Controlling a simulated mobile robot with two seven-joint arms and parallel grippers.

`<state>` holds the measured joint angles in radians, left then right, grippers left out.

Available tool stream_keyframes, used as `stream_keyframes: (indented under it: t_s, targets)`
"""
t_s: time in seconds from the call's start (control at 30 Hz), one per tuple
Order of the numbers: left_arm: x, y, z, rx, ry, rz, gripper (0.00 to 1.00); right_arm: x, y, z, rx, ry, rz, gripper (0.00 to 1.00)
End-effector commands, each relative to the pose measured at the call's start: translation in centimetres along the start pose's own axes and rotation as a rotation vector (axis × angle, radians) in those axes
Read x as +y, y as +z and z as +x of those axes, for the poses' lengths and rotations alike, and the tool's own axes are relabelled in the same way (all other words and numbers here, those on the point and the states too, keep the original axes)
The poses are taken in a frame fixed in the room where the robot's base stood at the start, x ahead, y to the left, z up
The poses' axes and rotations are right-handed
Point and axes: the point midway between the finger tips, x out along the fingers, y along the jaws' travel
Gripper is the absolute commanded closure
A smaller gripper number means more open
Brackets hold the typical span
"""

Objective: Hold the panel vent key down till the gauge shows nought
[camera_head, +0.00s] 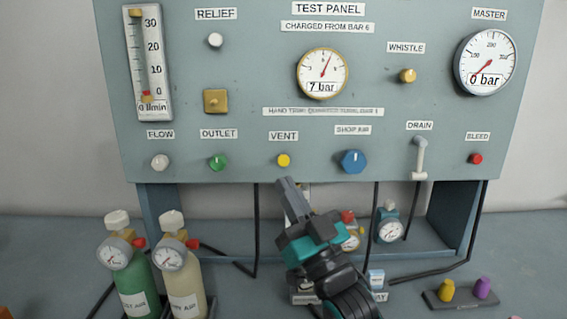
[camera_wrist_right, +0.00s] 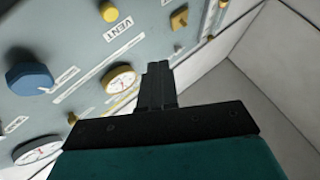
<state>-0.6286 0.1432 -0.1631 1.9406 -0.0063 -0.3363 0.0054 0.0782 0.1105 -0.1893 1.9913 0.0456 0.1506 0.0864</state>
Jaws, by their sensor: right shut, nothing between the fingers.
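The yellow vent key (camera_head: 283,160) sits under the VENT label on the test panel (camera_head: 240,90). It also shows at the top of the right wrist view (camera_wrist_right: 109,12). The panel's middle gauge (camera_head: 323,73) reads 7 bar; its dial shows in the right wrist view (camera_wrist_right: 122,80), where the reading is too small to tell. My right gripper (camera_head: 288,186) is shut and empty. Its fingertips are just below the vent key in the head view, and whether they touch the panel cannot be told. In the right wrist view the closed fingers (camera_wrist_right: 157,75) point toward the panel. My left gripper is not in view.
A green outlet knob (camera_head: 218,162) and a blue shop air knob (camera_head: 353,161) flank the vent key. Two bottles, green (camera_head: 139,286) and cream (camera_head: 183,280), stand at the lower left. A grey holder (camera_head: 460,299) with yellow and purple pieces lies at the lower right. Black hoses hang below.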

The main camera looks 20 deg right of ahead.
Motion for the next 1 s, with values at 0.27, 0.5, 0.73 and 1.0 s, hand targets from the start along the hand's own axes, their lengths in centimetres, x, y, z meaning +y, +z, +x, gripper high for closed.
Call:
stream_keyframes:
  t_s: [0.27,0.5,0.73,1.0]
  targets:
    - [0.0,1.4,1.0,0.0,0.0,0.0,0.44,2.1,2.2,2.7,0.001,-0.001,-0.003,1.0]
    - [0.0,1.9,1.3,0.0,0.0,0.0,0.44,3.4,3.5,4.6,-0.001,0.0,-0.002,1.0]
    - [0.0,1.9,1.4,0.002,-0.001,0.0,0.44,3.9,3.9,5.3,-0.001,0.001,-0.001,1.0]
    - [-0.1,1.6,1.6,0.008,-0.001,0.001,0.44,4.0,3.9,5.3,-0.001,0.001,-0.001,1.0]
